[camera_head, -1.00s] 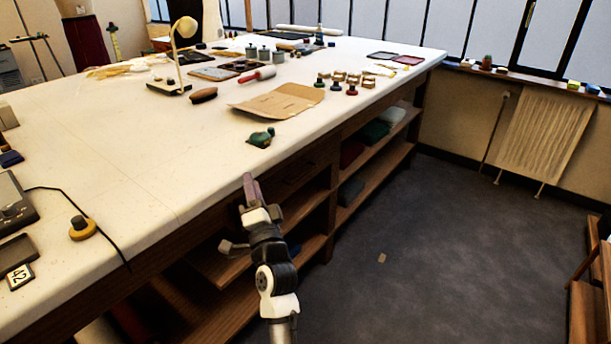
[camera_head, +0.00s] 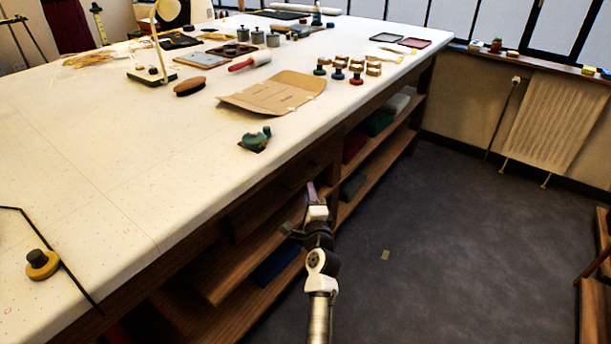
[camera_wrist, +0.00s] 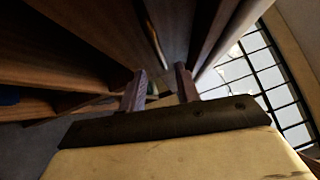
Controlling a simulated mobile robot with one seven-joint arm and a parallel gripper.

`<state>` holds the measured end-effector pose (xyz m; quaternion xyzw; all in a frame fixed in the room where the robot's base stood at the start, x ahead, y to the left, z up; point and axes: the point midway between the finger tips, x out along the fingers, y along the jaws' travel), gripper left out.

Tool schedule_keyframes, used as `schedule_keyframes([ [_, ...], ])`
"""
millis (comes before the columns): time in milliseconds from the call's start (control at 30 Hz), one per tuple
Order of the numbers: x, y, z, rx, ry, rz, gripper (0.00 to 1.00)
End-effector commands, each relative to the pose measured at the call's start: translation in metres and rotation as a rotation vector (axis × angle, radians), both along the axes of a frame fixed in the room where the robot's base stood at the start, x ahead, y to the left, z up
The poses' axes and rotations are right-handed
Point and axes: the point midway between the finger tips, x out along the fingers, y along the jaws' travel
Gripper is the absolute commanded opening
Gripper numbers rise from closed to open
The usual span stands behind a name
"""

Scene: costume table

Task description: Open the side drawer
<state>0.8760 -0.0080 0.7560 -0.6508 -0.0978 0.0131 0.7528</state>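The side drawer (camera_head: 300,172) is a dark wooden front set under the white tabletop, in the table's long side. It looks shut; its handle is too small and dark to make out clearly in the head view. My gripper (camera_head: 311,188) is just in front of and slightly below this front, apparently not touching it. In the wrist view, the two fingers of my gripper (camera_wrist: 160,86) stand apart with a gap between them and hold nothing. Dark wooden panels lie beyond the fingertips.
The tabletop (camera_head: 110,190) overhangs the drawer, with a green object (camera_head: 256,138) near its edge. Open shelves (camera_head: 240,262) holding folded cloths run below. The grey floor (camera_head: 460,250) to the right is clear except for a small tan piece (camera_head: 385,255).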

Motion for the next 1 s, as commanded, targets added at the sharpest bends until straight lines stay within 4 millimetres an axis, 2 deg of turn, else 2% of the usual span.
schedule_keyframes([
  [33,0.011,0.002,0.004,0.0,-0.002,0.001,0.32],
  [200,0.042,0.007,0.007,-0.001,-0.002,0.001,0.32],
  [400,0.066,0.01,0.009,-0.001,-0.002,0.001,0.32],
  [600,0.074,0.011,0.01,-0.001,-0.002,0.0,0.32],
  [833,0.074,0.011,0.01,-0.001,-0.001,0.0,0.32],
  [1000,0.074,0.011,0.01,-0.001,-0.001,0.0,0.11],
])
